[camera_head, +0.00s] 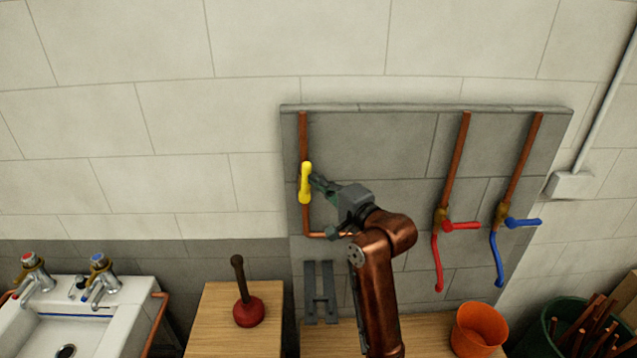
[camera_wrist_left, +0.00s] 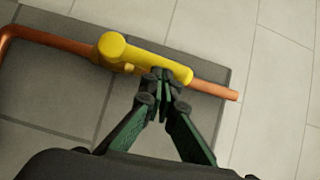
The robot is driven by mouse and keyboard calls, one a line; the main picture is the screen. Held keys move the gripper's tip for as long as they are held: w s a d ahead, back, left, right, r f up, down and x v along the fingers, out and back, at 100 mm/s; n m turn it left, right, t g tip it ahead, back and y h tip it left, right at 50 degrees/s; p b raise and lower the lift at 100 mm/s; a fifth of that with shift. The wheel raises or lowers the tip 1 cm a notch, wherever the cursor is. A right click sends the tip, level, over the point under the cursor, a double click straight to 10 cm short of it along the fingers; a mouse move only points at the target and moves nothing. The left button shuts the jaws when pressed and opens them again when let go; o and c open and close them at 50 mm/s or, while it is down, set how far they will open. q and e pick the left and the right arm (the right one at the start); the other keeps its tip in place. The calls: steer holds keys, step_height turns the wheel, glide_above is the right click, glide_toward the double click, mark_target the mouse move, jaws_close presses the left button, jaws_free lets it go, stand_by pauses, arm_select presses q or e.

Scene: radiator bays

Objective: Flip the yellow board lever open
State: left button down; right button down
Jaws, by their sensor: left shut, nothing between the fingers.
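The yellow lever (camera_head: 305,183) sits on a copper pipe at the left side of the grey wall board (camera_head: 380,140). It lies in line with the vertical pipe. In the left wrist view the yellow lever (camera_wrist_left: 150,60) runs along the copper pipe. My left gripper (camera_head: 318,184) is at the lever's right side, and its fingers are shut with nothing between them. In the left wrist view the closed fingertips (camera_wrist_left: 163,78) are at the lever's edge and overlap it; I cannot tell if they touch. My right gripper is not in view.
A red-handled valve (camera_head: 460,225) and a blue-handled valve (camera_head: 520,222) are on the board's right side. Below stand an orange bucket (camera_head: 478,328), a plunger (camera_head: 249,310) on a wooden top and a white sink (camera_head: 90,335). The wall left of the board is clear.

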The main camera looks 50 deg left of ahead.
arm_select(q)
steer(key=w+d+b, duration=0.1)
steer(key=d+b, duration=0.3)
steer(key=d, duration=0.9)
steer(key=shift+w+f, duration=0.4)
